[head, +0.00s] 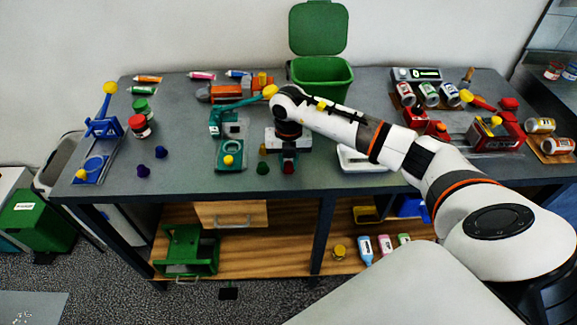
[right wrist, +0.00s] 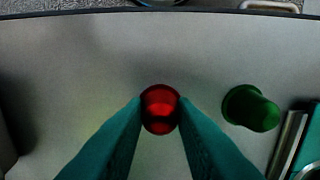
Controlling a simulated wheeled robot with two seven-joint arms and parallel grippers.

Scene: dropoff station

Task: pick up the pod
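A red pod (right wrist: 160,104) lies between the teal fingertips of my right gripper (right wrist: 160,100) in the right wrist view, with no clear gap on either side. In the head view the right gripper (head: 288,160) points down at the bench's front part, and the red pod shows low at its tips. The pod seems to be at bench height, close to the surface. A green pod (right wrist: 250,108) stands to the right in the right wrist view, apart from the fingers; in the head view it is left of the gripper (head: 262,168). My left gripper is not in view.
A green bin (head: 322,78) stands behind.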

